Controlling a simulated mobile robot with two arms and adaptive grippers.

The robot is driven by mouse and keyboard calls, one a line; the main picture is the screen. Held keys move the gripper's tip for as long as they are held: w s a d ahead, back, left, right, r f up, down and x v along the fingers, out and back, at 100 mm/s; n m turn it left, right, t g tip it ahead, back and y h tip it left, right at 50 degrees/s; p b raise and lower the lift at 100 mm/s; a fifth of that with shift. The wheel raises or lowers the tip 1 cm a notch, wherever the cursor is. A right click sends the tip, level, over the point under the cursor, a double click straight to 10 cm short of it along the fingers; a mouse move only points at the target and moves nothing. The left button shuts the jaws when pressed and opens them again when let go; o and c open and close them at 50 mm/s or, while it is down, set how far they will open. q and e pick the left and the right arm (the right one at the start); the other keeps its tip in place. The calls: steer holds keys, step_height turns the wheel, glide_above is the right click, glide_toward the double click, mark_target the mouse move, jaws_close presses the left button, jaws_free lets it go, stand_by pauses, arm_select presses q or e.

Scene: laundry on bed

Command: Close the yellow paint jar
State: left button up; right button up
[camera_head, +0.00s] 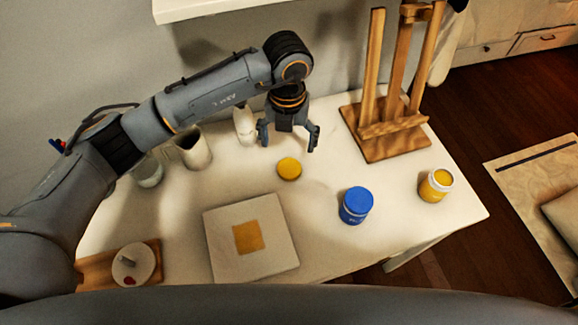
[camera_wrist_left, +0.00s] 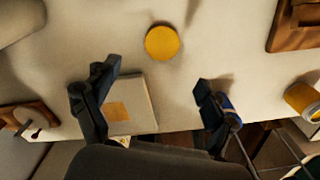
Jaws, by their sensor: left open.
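The yellow paint jar (camera_head: 435,185) stands upright and open near the right end of the white table, with yellow paint showing at its top. It also shows at the right edge of the left wrist view (camera_wrist_left: 304,99). A round yellow lid (camera_head: 289,168) lies flat on the table, apart from the jar; it also shows in the left wrist view (camera_wrist_left: 162,42). My left gripper (camera_head: 288,141) is open and empty, above the table just behind the lid. In the left wrist view its fingers (camera_wrist_left: 152,90) are spread wide with nothing between them. My right gripper is not in view.
A closed blue jar (camera_head: 356,205) stands between the lid and the yellow jar. A wooden easel (camera_head: 385,135) stands at the back right. A canvas with a yellow square (camera_head: 277,212) lies in front. Cups (camera_head: 194,149) and a white bottle (camera_head: 244,125) stand behind.

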arm_select(q)
glide_above(289, 168)
steer(key=shift+s+a+f, duration=0.15)
steer(key=shift+f, duration=2.25)
steer(key=shift+f+p, duration=0.7)
steer(key=shift+f, duration=1.85)
steer(key=c, duration=0.8)
